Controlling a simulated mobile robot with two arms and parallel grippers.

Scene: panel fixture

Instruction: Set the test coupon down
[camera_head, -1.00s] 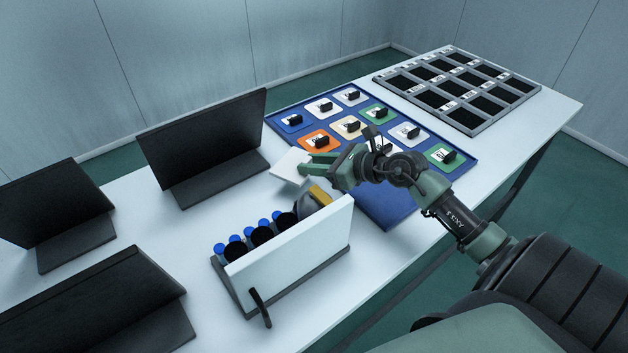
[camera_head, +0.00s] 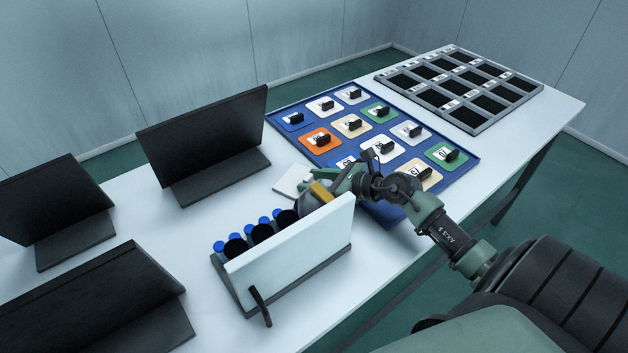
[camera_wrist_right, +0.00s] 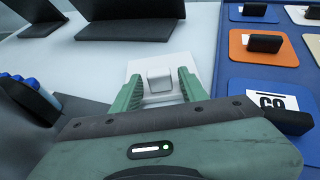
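The test coupon is a white square plate (camera_head: 291,181) lying on the white table between the black panel stand and the blue tray. My right gripper (camera_head: 318,174) is just right of the coupon. In the wrist view its green fingers (camera_wrist_right: 160,88) are spread on either side of the block, with a gap visible at each side. My left gripper is not in view.
A blue tray (camera_head: 472,163) of coloured, handled coupons lies right of the gripper. A white-walled rack (camera_head: 300,248) with blue-capped items stands close in front. Black panel stands (camera_head: 205,140) are at left. A grey compartment tray (camera_head: 480,129) is at the far right.

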